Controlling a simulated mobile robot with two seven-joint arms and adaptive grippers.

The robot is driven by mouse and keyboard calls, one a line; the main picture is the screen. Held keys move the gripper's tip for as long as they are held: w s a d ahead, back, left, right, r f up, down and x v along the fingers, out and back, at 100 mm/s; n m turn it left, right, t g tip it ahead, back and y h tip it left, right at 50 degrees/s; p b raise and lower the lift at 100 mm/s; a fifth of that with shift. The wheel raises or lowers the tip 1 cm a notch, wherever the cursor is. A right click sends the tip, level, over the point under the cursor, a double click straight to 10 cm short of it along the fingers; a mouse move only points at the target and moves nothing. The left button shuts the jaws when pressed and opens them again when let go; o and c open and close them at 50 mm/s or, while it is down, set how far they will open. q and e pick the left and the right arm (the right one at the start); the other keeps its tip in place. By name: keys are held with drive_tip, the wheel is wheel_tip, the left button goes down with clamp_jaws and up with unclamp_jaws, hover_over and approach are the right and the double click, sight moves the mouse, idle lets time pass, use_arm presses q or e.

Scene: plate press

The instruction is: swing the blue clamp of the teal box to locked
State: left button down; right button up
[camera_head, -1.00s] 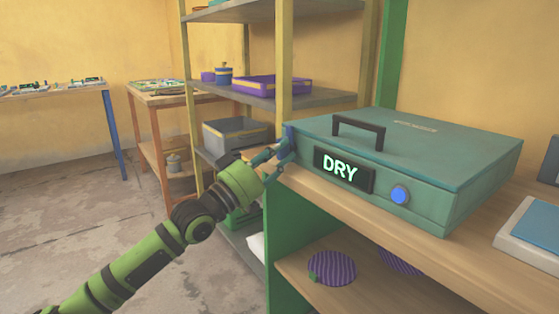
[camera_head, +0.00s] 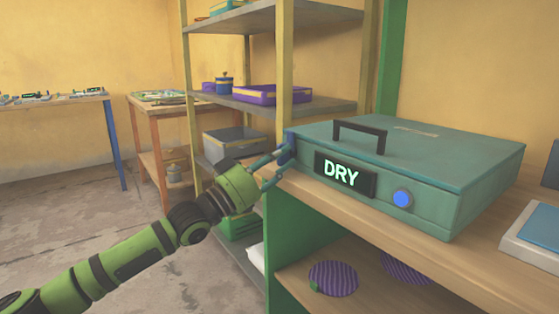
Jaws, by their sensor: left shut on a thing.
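The teal box (camera_head: 440,170) stands on the wooden bench top with its lid down. It has a dark handle (camera_head: 360,136) on the lid, a display reading DRY (camera_head: 345,175) and a round blue button (camera_head: 402,198) on its front. The blue clamp (camera_head: 287,151) is at the box's left front corner, partly hidden by the fingers. My left gripper (camera_head: 276,164) reaches in from the left and is shut on the blue clamp at that corner. My right gripper does not show.
The bench top (camera_head: 470,250) is bare in front of the box. A blue and white pad (camera_head: 535,232) lies at the right edge. Purple striped discs (camera_head: 333,278) lie on the shelf below. A metal shelf rack (camera_head: 260,104) stands behind my left arm.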

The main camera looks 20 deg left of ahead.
use_arm(q)
drive_tip(key=shift+a+r, duration=0.35)
drive_tip(key=c, duration=1.1)
unclamp_jaws()
drive_tip(key=shift+f, duration=0.1)
drive_tip(key=shift+d+f, duration=0.2)
drive_tip(key=shift+f, duration=0.1)
drive_tip(key=shift+f, duration=0.1)
drive_tip(key=shift+s+a+f, duration=0.15)
drive_tip(key=shift+s+a, duration=0.05)
drive_tip(key=v, duration=0.7)
drive_tip(key=shift+s, duration=0.15)
drive_tip(key=shift+r, duration=0.25)
